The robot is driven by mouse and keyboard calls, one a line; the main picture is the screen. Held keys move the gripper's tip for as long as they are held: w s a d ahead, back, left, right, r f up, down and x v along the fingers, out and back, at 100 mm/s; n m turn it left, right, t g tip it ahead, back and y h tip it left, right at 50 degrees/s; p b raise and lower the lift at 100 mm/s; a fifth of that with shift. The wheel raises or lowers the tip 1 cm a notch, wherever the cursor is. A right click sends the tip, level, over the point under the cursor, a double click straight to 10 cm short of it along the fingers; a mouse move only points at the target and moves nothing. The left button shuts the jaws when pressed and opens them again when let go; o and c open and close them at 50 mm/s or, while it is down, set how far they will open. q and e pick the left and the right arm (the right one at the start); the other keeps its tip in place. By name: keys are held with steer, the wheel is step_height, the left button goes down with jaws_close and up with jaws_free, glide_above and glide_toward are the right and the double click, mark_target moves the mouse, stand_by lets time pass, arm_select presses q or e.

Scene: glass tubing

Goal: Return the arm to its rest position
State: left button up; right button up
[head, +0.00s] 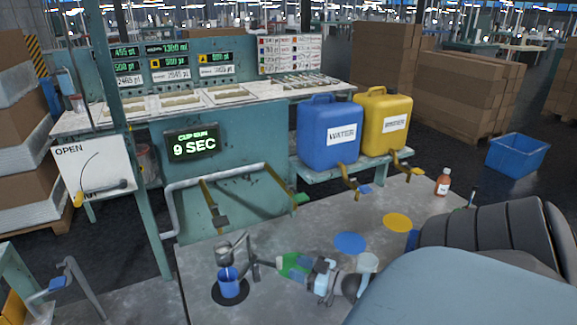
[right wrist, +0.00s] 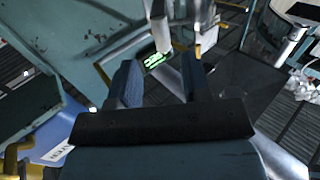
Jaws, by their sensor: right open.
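My right arm comes in from the right in the head view, with a dark ribbed section over the table's right side. Only a small dark blue part of my right gripper (head: 412,240) shows at the end of that section. In the right wrist view, the two dark blue fingers of my right gripper (right wrist: 160,82) stand apart with nothing between them. A small green lit display shows beyond the gap. My left gripper is in neither view.
The grey table (head: 205,255) holds a blue cup (head: 229,285) on a dark disc, a green-and-grey device (head: 296,266), a blue disc (head: 350,243), a yellow disc (head: 397,222) and a brown bottle (head: 443,183). Blue (head: 327,145) and yellow (head: 384,115) jugs stand behind.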

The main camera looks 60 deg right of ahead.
steer(key=shift+s, duration=0.45)
stand_by(0.3)
steer(key=a+f+g, duration=0.1)
steer(key=a, duration=0.2)
steer(key=a+f+g, duration=0.1)
steer(key=a, duration=0.2)
steer(key=a+f+g, duration=0.1)
steer(key=a, duration=0.3)
steer(key=shift+f+g+h, duration=0.2)
steer(key=shift+g+h, duration=0.1)
steer(key=shift+h, duration=0.1)
steer(key=a+g, duration=0.1)
steer(key=a, duration=0.2)
steer(key=s+a+g, duration=0.1)
steer(key=a, duration=0.2)
steer(key=s+a+g, duration=0.1)
steer(key=a, duration=0.2)
steer(key=shift+a, duration=0.25)
steer(key=s+a+r+g+h, duration=0.2)
steer(key=s+a+r+g, duration=0.5)
steer(key=s+a+r, duration=0.3)
steer(key=w+a+f+t+y+p, duration=0.1)
steer(key=w+a+f+t, duration=0.2)
steer(key=f, duration=0.2)
steer(key=w+a+f+n+t+y+p, duration=0.1)
steer(key=w+a+f+t+y+p, duration=0.1)
steer(key=f, duration=0.4)
steer(key=shift+w+a+t, duration=0.7)
steer(key=shift+a+t, duration=0.2)
steer(key=shift+a, duration=0.4)
